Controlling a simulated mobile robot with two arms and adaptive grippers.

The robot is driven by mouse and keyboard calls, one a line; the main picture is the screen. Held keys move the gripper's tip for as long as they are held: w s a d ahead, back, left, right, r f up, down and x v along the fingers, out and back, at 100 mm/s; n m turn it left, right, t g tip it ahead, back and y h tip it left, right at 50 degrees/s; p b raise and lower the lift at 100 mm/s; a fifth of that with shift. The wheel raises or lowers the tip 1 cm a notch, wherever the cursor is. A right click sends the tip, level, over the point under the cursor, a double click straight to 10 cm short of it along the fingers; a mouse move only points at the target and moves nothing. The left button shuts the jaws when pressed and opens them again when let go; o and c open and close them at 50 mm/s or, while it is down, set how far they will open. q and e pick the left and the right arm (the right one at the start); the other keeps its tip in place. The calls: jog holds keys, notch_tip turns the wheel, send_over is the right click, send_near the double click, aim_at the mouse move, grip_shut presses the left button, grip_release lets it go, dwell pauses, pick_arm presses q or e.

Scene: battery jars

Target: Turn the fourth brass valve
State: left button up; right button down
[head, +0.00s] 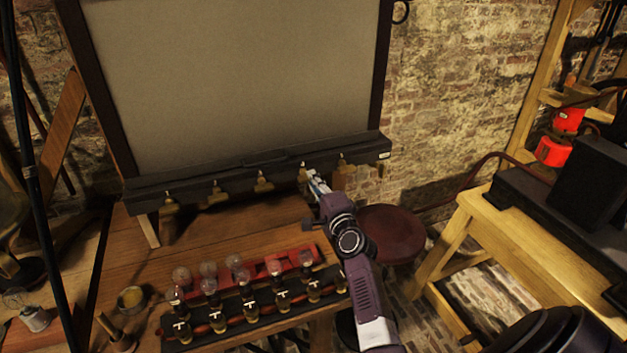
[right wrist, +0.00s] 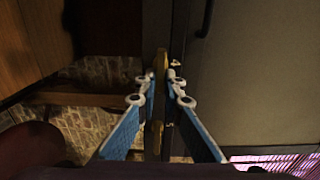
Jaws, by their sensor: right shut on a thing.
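Several brass valves line the front of a dark rail (head: 235,176) under a large grey panel. The fourth brass valve from the left (head: 304,174) is at the tips of my right gripper (head: 314,182). In the right wrist view, my right gripper (right wrist: 159,82) has its two blue fingers on either side of a narrow brass piece (right wrist: 160,64) and is shut on it. The fingers hide part of the valve. The third valve (head: 264,183) and the fifth valve (head: 342,162) stand free on either side. My left gripper is not in view.
A black rack (head: 251,325) with bulbs and brass fittings stands on the wooden table (head: 230,232) below, with a red strip behind it. A dark red stool (head: 392,232) is right of my right arm. A yellow wooden bench (head: 480,215) stands further right.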

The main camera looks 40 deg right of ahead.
dwell(0.3)
jog(key=c, duration=2.1)
grip_release()
jog(key=v, duration=1.2)
jog(key=shift+f, duration=0.1)
